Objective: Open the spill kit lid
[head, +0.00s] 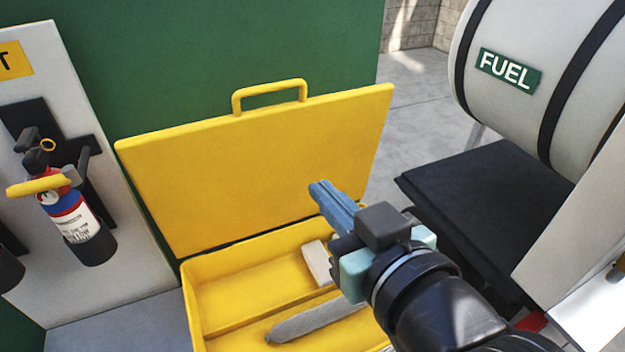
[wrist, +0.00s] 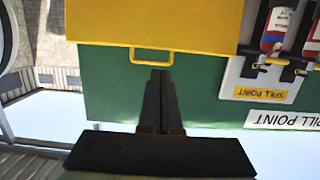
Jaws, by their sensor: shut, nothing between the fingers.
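The yellow spill kit lid (head: 255,165) stands raised at the back of the yellow spill kit box (head: 200,290). A yellow handle (head: 270,90) sits on the lid's upper edge. Inside the box lie a grey sock-like roll (head: 312,320) and a white block (head: 317,262). My gripper (head: 318,190) is shut and empty, in front of the lid's inner face in the head view; whether it touches the lid I cannot tell. In the wrist view, which is upside down, my gripper (wrist: 160,75) points toward the lid (wrist: 160,25) and its handle (wrist: 151,58).
A fire extinguisher (head: 70,205) hangs on a white panel (head: 50,70) at the left. A green wall (head: 210,50) stands behind the lid. A fuel tank (head: 530,110) and a black platform (head: 490,200) are close at the right.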

